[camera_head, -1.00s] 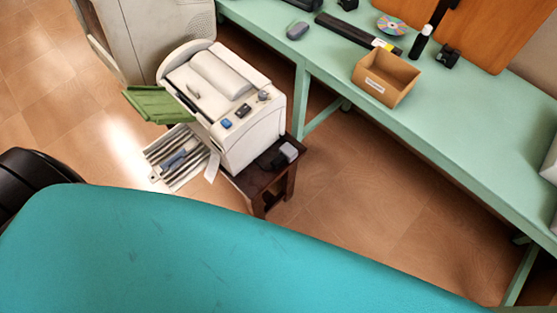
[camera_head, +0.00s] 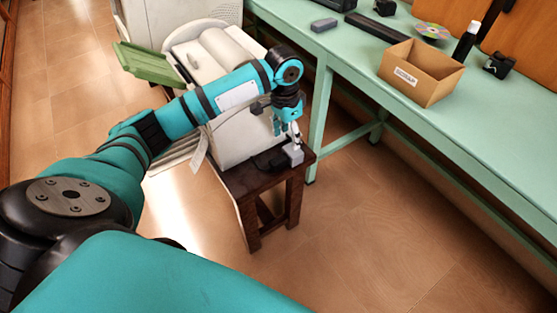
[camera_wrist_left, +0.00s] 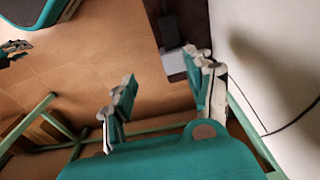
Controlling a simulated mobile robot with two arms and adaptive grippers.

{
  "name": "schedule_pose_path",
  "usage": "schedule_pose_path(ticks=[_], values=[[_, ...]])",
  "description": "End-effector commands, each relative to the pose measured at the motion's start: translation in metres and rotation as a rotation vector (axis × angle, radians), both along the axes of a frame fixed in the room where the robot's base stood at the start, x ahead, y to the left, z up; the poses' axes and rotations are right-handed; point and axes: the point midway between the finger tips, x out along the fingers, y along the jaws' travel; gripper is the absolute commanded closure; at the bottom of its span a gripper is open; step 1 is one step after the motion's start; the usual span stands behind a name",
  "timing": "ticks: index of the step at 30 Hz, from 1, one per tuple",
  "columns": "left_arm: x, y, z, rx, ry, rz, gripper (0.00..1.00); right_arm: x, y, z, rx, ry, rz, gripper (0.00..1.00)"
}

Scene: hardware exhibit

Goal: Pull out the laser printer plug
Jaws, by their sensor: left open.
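The laser printer (camera_head: 236,135) is white and stands on a dark brown stool, partly behind my left arm. A small light grey block (camera_head: 293,153), which looks like the plug or its socket, lies near the stool's right corner. It also shows in the left wrist view (camera_wrist_left: 176,63) beside a dark piece. My left gripper (camera_head: 286,124) points down just above the grey block. In the left wrist view the fingers (camera_wrist_left: 165,92) are spread with nothing between them, and the block is beyond the right finger. Whether a finger touches it is unclear.
The dark stool (camera_head: 252,186) stands close to a green workbench (camera_head: 400,115) on the right. A cardboard box (camera_head: 420,78) sits on the bench. A green printer tray (camera_head: 145,62) sticks out left. A thin cable (camera_wrist_left: 290,125) runs by the white surface. The floor in front is clear.

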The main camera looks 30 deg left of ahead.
Motion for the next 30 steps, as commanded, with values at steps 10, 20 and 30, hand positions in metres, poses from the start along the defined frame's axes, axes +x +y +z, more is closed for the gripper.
schedule_pose_path(ticks=[10, 20, 30], values=[[-0.009, 0.031, 0.039, 0.042, 0.066, 0.008, 0.46, 0.002, 0.001, -0.018, 0.001, -0.004, 0.0, 0.6], [-0.01, 0.031, -0.026, 0.042, 0.065, 0.009, 0.46, 0.026, 0.004, 0.018, 0.004, -0.03, -0.005, 0.6], [-0.009, 0.031, -0.097, 0.042, 0.063, 0.008, 0.46, 0.044, 0.006, 0.071, 0.006, -0.059, -0.01, 0.6]])
